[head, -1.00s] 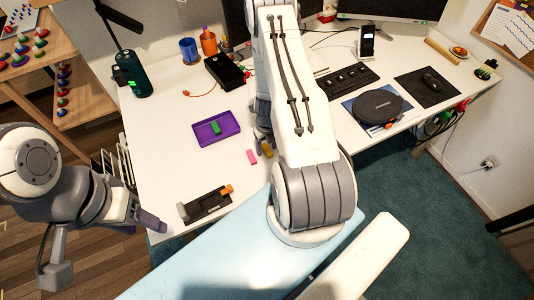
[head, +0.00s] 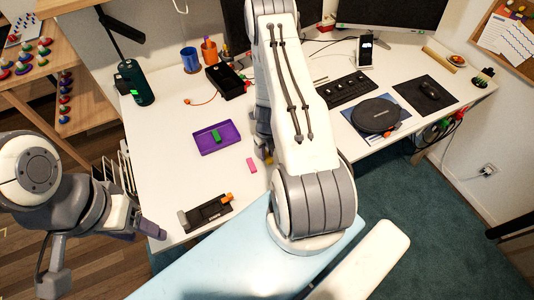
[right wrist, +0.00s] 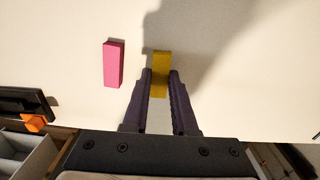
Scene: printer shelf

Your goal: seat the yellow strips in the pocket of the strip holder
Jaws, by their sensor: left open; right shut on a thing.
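A yellow strip (right wrist: 161,60) is between the fingers of my right gripper (right wrist: 160,78), which is shut on it at the white desktop. In the head view the yellow strip (head: 269,159) is partly hidden by my right arm, as is most of that gripper. I see only one yellow strip. The strip holder (head: 207,213), long and dark with an orange piece at its right end, lies near the desk's front left edge. Part of it shows at the left of the right wrist view (right wrist: 22,101). Its pocket is too small to make out. My left gripper (head: 150,229) is open and empty, left of the holder.
A pink strip (head: 252,165) lies left of the right gripper. A purple tray (head: 232,144) with a green strip (head: 216,135) in it is farther back. A green bottle (head: 136,84) stands at the back left. The desktop between pink strip and holder is clear.

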